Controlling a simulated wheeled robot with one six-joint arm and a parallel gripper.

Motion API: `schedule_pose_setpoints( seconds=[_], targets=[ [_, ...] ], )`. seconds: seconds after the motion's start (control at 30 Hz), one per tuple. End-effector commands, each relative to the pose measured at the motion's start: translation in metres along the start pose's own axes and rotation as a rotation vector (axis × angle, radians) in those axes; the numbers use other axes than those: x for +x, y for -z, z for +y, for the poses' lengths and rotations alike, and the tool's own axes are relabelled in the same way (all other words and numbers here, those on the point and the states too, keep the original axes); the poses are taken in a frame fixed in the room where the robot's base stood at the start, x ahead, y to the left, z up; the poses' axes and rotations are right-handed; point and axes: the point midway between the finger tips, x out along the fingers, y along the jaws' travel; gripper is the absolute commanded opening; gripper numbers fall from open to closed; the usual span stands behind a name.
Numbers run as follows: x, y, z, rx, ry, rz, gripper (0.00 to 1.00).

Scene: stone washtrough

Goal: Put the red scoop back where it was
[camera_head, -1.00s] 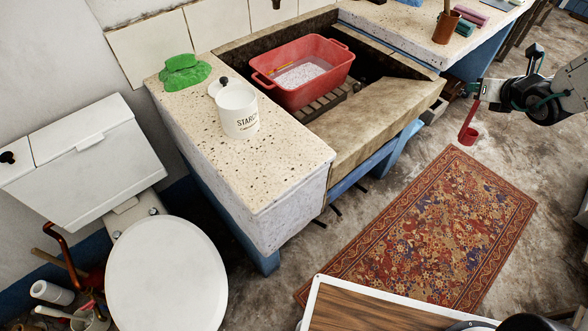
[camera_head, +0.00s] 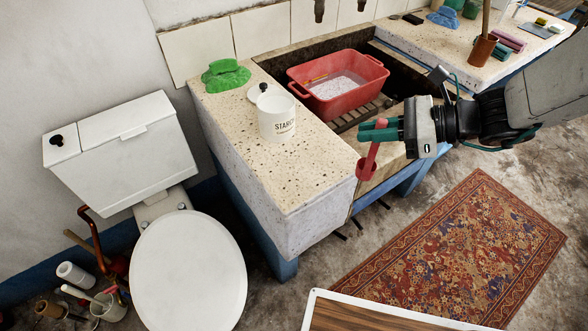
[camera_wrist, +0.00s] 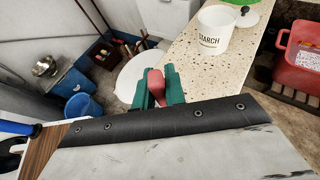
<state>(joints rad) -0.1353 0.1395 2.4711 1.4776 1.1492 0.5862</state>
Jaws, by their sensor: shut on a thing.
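The red scoop (camera_head: 369,163) hangs from my gripper (camera_head: 378,131), handle up and cup down, in front of the trough's stone edge. My gripper's green fingers are shut on its handle. In the wrist view the red handle end (camera_wrist: 154,88) shows between the green fingers; the cup is hidden there. A white jar marked STARCH (camera_head: 276,117) stands open on the speckled counter (camera_head: 270,165), left of my gripper. It also shows in the wrist view (camera_wrist: 215,30). Its lid with a dark knob (camera_head: 262,92) lies behind it.
A green cloth (camera_head: 226,75) lies on the counter's back left. A red basin (camera_head: 340,85) sits in the stone trough. A white toilet (camera_head: 188,270) stands at left. The counter front is clear. A patterned rug (camera_head: 460,260) covers the floor.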

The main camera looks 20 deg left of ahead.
Motion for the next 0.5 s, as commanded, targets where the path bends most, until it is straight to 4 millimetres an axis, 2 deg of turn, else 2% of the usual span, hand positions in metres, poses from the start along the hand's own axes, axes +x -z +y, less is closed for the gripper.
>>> schedule_pose_setpoints(
  seconds=[0.1,0.23,0.5],
  targets=[
    [0.005,-0.003,0.019,-0.030,-0.067,-0.008,0.00],
    [0.021,-0.009,0.022,-0.040,-0.088,-0.011,0.00],
    [0.088,-0.030,0.009,-0.040,-0.087,-0.010,0.00]
  ],
)
